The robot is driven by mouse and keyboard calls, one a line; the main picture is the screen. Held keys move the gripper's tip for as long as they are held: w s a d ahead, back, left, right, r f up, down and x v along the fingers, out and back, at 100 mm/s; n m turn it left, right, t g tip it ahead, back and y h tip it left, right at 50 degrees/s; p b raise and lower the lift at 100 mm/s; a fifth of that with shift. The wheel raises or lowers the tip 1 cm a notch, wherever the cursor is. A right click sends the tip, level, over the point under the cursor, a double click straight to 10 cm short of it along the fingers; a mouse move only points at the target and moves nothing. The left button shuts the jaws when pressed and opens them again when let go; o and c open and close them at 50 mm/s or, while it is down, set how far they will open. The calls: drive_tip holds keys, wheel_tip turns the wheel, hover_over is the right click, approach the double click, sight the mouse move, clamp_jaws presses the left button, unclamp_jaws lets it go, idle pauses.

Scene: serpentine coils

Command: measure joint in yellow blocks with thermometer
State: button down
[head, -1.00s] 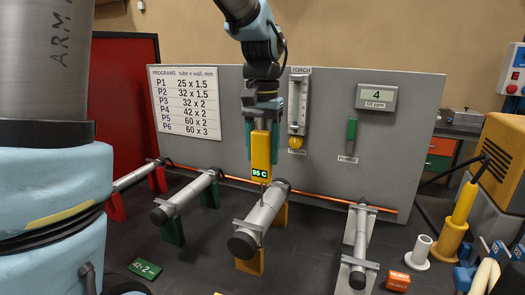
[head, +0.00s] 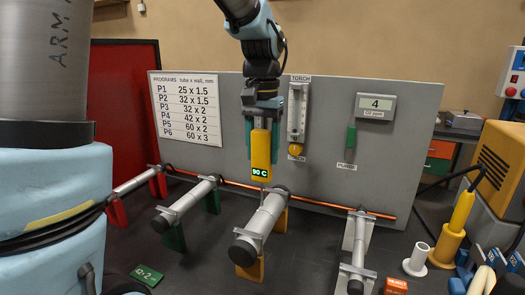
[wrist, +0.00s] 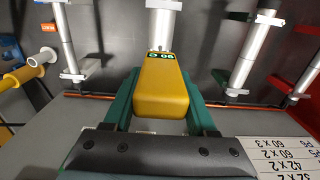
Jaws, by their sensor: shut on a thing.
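My gripper (head: 262,142) points down, its green fingers shut on the yellow thermometer (head: 261,158). The thermometer's dark display reads 90 C in green. Its thin probe reaches down to the grey tube (head: 260,222) lying across the yellow blocks (head: 252,269). The tip meets or nearly meets the tube near its middle; I cannot tell if it touches.
Other tubes rest on green blocks (head: 173,238), red blocks (head: 117,211) and grey supports (head: 349,283). A grey panel (head: 330,130) stands behind, with a torch holder (head: 297,115), a purge handle (head: 351,137) and an O2 display (head: 376,105). An orange pipe (head: 320,202) runs along its foot.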

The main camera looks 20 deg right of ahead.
sight(263, 130)
drive_tip(key=shift+r+p, duration=1.3)
drive_tip(key=shift+r, duration=0.45)
